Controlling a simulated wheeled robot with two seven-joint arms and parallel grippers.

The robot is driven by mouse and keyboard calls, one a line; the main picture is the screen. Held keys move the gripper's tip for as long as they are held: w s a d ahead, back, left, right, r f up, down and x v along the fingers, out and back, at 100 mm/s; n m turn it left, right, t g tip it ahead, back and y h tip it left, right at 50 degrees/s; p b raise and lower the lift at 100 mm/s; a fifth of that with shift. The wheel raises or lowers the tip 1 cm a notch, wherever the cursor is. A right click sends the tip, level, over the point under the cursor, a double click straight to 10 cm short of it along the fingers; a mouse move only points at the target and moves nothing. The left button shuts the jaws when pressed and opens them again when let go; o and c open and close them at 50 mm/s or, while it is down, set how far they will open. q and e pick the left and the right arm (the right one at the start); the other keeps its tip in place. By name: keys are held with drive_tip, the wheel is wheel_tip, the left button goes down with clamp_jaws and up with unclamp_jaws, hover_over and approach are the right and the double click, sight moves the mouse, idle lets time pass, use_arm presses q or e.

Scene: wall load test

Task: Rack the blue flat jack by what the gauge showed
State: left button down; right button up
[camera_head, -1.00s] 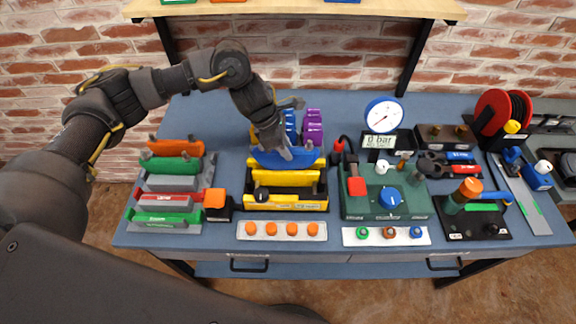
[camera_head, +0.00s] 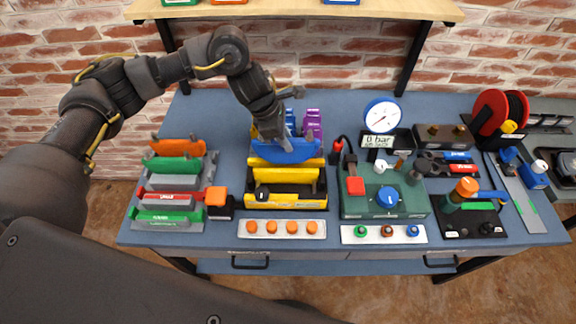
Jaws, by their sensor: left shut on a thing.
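The blue flat jack (camera_head: 288,152) is a blue, boat-shaped piece above the back of the yellow holder (camera_head: 285,198). My left gripper (camera_head: 284,138) is shut on it from above and behind. Whether the jack touches the yellow parts below it I cannot tell. The gauge (camera_head: 382,115) has a white dial with a blue rim, and its display below reads 0 bar. A slotted rack (camera_head: 168,226) at the left has a red and a green labelled bar, with a green jack (camera_head: 172,165) and an orange jack (camera_head: 178,146) behind. My right gripper is not in view.
A green pump box (camera_head: 385,203) with a blue knob stands right of the yellow holder. Purple and blue blocks (camera_head: 312,122) stand behind the jack. A red hose reel (camera_head: 497,112) is at the back right. A shelf (camera_head: 295,10) spans above the bench.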

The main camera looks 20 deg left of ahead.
use_arm(q)
drive_tip(key=shift+r, duration=0.2)
idle(0.4)
drive_tip(key=shift+r+p, duration=0.8)
drive_tip(key=shift+r, duration=1)
